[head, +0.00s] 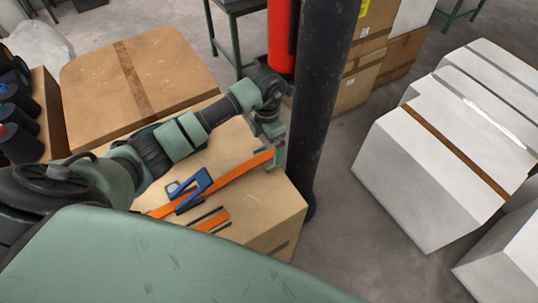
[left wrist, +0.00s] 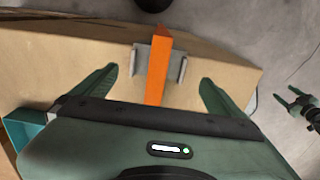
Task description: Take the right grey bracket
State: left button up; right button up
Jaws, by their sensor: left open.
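In the left wrist view, a small grey bracket (left wrist: 144,60) lies on a cardboard box near its far edge, with upturned ends at left and right. The orange bar (left wrist: 157,75) runs across its middle. My left gripper (left wrist: 160,78) is open, one finger either side of the bar, short of the bracket and apart from it. In the head view, my left gripper (head: 276,160) is at the bar's far end, where the bracket cannot be told apart from it. What may be my right gripper (left wrist: 298,105) shows small in the wrist view; its jaws are unclear.
The box top (head: 285,200) also bears a blue frame (head: 203,179) by the bar's near end, and a shorter orange piece (head: 212,221) with dark strips. A black post (head: 318,110) stands just beyond the gripper. White boxes (head: 420,180) stand right, across open floor.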

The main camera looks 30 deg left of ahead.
aim_at(269, 158)
pick_arm(q)
jog(key=shift+w+d+f+p, duration=0.1)
jog(key=shift+f+p, duration=0.25)
jog(key=shift+f, duration=0.2)
jog(key=shift+w+d+f+p, duration=0.1)
jog(key=shift+f+p, duration=0.2)
jog(key=shift+f, duration=0.25)
jog(key=f, duration=0.2)
jog(key=shift+w+a+f, duration=0.15)
jog(key=shift+w+f, duration=0.1)
jog(key=shift+f, duration=0.15)
jog(key=c, duration=1.3)
pick_arm(e)
jog(key=shift+a+r, duration=0.15)
jog(key=shift+r, duration=0.8)
pick_arm(q)
jog(key=shift+r, duration=0.1)
